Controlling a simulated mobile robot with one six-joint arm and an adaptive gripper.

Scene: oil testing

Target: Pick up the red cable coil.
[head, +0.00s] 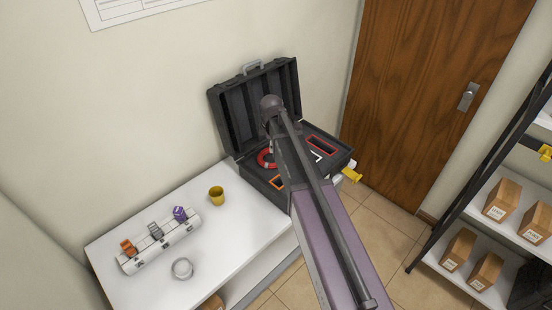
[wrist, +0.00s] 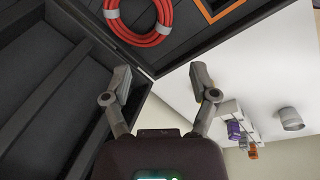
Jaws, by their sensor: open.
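The red cable coil (head: 262,160) lies in the base of an open black case (head: 230,110) on the white counter. My arm partly covers it in the head view. In the wrist view the coil (wrist: 126,34) is a red ring with pale bands, cut off by the top edge. It lies flat on the dark ribbed case floor. My gripper (wrist: 160,78) is open and empty, its two fingers spread apart. The coil appears beyond the fingertips, not between them. In the head view my gripper is mostly hidden behind my arm.
An orange-framed slot (head: 277,182) and a red-framed slot (head: 321,146) are in the case near the coil. The raised lid stands behind. On the counter are a yellow cup (head: 217,196), a white rack (head: 158,243) and a grey round container (head: 182,268). A shelf with boxes (head: 502,199) stands right.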

